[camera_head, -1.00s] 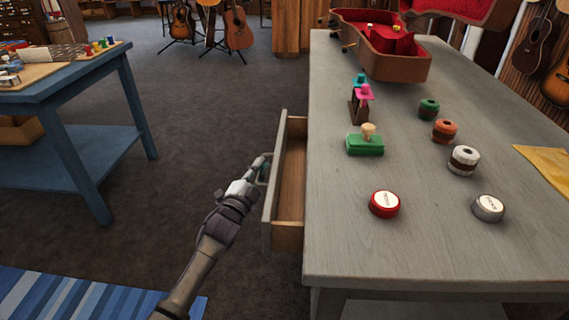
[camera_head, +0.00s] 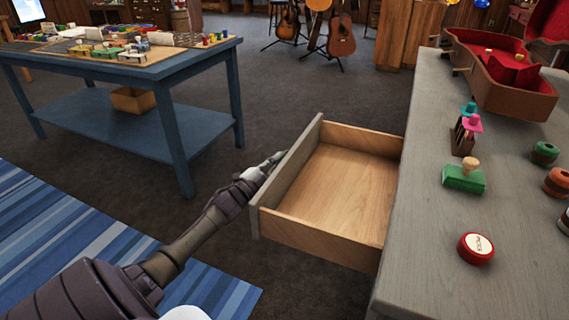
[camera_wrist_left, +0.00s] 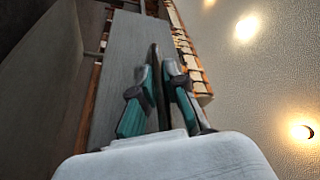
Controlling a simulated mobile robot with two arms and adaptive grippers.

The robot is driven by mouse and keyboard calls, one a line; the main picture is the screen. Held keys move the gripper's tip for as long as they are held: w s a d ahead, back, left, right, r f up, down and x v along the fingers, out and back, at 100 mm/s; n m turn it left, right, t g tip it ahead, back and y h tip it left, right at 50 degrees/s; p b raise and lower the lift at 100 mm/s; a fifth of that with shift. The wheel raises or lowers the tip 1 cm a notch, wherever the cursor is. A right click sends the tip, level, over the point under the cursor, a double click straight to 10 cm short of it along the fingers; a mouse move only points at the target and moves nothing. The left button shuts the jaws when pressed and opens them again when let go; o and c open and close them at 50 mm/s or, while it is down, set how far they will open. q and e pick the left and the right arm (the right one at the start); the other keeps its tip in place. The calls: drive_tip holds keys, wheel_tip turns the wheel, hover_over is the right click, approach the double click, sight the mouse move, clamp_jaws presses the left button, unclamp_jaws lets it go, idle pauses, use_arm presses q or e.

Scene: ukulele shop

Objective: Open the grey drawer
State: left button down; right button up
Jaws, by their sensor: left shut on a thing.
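The grey drawer (camera_head: 288,176) stands pulled well out from the left side of the grey table (camera_head: 428,150). Its wooden inside is empty. My left gripper (camera_head: 272,163) is at the outer face of the drawer front, shut on the drawer's handle, which is mostly hidden behind the fingers. In the left wrist view my left gripper (camera_wrist_left: 160,85) has its teal fingers close together against the grey drawer front (camera_wrist_left: 122,65). My right gripper is not in view.
On the table are a green stamp (camera_head: 463,179), a red round tin (camera_head: 475,248), small spools and a red-lined ukulele case (camera_head: 505,85). A blue table (camera_head: 180,120) with a cardboard box (camera_head: 133,99) stands left. Dark carpet lies between, with a blue striped rug (camera_head: 60,235).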

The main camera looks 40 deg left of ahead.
use_arm(q)
drive_tip(key=c, duration=1.2)
unclamp_jaws()
drive_tip(key=v, duration=1.2)
